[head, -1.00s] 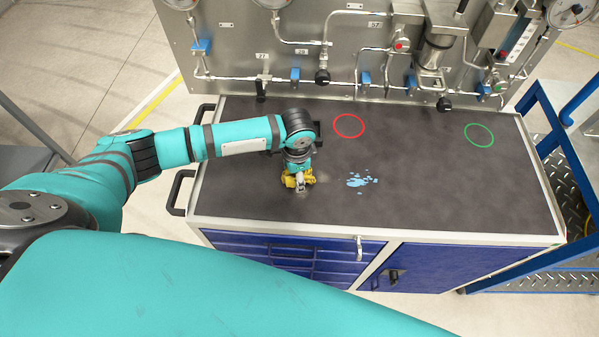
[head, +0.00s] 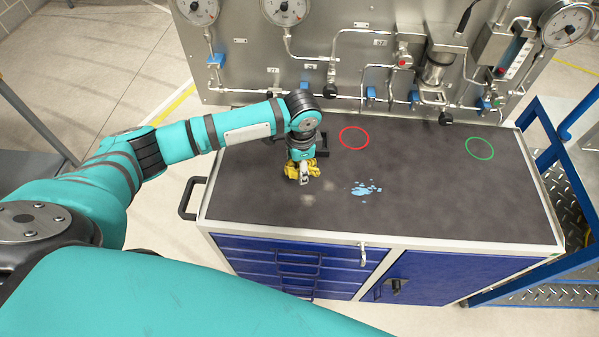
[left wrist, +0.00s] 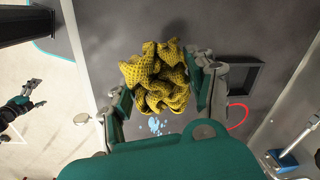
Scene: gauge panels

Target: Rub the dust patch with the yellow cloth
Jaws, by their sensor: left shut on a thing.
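The yellow cloth (head: 302,170) is a crumpled, knitted bundle in my left gripper (head: 303,163). In the left wrist view the cloth (left wrist: 158,78) sits between the two fingers, which are shut on it. It is low over the dark worktop (head: 430,190); I cannot tell if it touches. Pale grey-beige dust smudges (head: 307,201) lie on the worktop just in front of the cloth, on its near side; the cloth may hide more. My right gripper (left wrist: 36,97) shows small at the left of the left wrist view, fingers apart and empty.
Blue splashes (head: 366,188) lie right of the cloth. A red ring (head: 354,138) and a green ring (head: 480,148) mark the worktop. A dark square frame (head: 319,150) is close behind my left gripper. The gauge panel (head: 350,60) stands at the back. The worktop's right half is clear.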

